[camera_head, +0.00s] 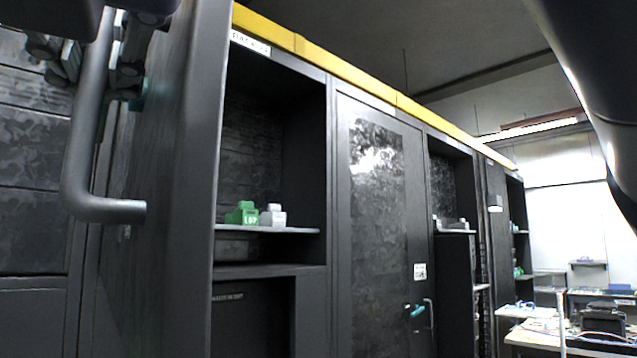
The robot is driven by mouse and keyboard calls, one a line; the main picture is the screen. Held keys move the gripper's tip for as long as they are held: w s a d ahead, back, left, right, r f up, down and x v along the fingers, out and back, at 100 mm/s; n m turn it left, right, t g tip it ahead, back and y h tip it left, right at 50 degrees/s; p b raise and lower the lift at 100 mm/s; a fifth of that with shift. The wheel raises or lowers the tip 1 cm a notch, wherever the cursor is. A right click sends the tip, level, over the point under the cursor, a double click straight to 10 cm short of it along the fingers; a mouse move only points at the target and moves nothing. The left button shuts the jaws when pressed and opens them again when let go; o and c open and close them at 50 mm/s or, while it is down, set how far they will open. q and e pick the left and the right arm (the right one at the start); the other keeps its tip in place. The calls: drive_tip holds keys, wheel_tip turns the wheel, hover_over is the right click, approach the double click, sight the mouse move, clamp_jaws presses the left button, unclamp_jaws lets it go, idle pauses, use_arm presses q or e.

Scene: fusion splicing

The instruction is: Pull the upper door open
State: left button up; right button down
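The upper door (150,190) is a dark panel close to me at the left. I see it at a steep angle, with its thick edge toward me, standing out from the cabinet front. Its grey bar handle (80,160) runs upright and bends in to the door at the bottom. My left gripper (93,62) is at the upper part of the handle, one finger on each side of it. I cannot tell whether the fingers press on the bar. My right arm enters at the upper right, and its gripper is out of view.
Right of the door is an open cabinet bay with a shelf (265,229) holding a green block (241,213) and a white block (273,216). Beyond are a closed tall door (378,230) with a handle and a workbench (540,338). A yellow strip (345,73) tops the cabinets.

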drive_tip(key=shift+s+a, duration=0.3)
drive_tip(key=shift+s, duration=0.05)
drive_tip(key=shift+w+d, duration=0.1)
